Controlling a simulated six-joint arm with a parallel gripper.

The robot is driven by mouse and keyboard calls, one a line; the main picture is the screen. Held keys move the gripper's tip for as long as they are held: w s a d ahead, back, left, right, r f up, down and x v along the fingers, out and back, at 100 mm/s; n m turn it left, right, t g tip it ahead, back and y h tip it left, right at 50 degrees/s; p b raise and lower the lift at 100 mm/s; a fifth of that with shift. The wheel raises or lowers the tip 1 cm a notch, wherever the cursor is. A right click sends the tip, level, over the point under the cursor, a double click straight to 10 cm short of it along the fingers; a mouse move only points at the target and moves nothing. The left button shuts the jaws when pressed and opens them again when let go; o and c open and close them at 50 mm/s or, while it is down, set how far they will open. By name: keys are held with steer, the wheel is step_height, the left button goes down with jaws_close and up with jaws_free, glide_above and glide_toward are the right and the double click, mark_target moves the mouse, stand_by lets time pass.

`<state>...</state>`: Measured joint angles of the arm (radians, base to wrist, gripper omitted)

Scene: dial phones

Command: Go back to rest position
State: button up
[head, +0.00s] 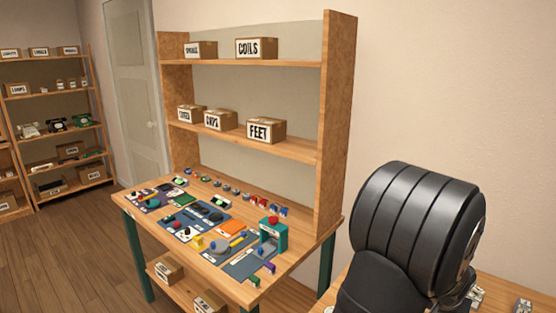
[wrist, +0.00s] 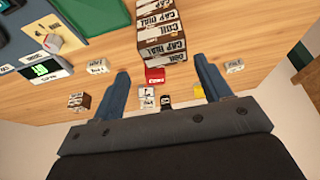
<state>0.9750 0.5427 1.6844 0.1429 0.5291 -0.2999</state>
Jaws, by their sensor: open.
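My gripper (wrist: 163,97) shows in the wrist view with its two blue-grey fingers wide apart. It is open, with nothing held between the fingers. Beyond the fingertips is a wooden tabletop (wrist: 110,60) with small things on it. A small red box (wrist: 155,75) lies between the fingers in the picture. In the head view my dark arm fills the lower right, and the gripper's fingers are not seen there.
A workbench (head: 225,288) with mats, small parts and a teal device (head: 273,236) stands mid-view. Its shelves hold labelled boxes, such as FEET (head: 266,130). A storage rack (head: 62,130) with telephones stands at the left. The wood floor (head: 75,260) left of the bench is clear.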

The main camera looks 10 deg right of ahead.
steer(key=s+d+r, duration=0.1)
steer(key=s+r, duration=0.5)
steer(key=s, duration=0.5)
steer(key=w+f, duration=0.3)
steer(key=w, duration=0.5)
steer(key=w+d+f, duration=0.1)
steer(key=w+f, duration=0.3)
steer(key=w, duration=0.4)
steer(key=w+d+f, duration=0.1)
steer(key=w+f, duration=0.2)
steer(key=w, duration=0.5)
steer(key=shift+d+f, duration=0.1)
steer(key=shift+f, duration=0.3)
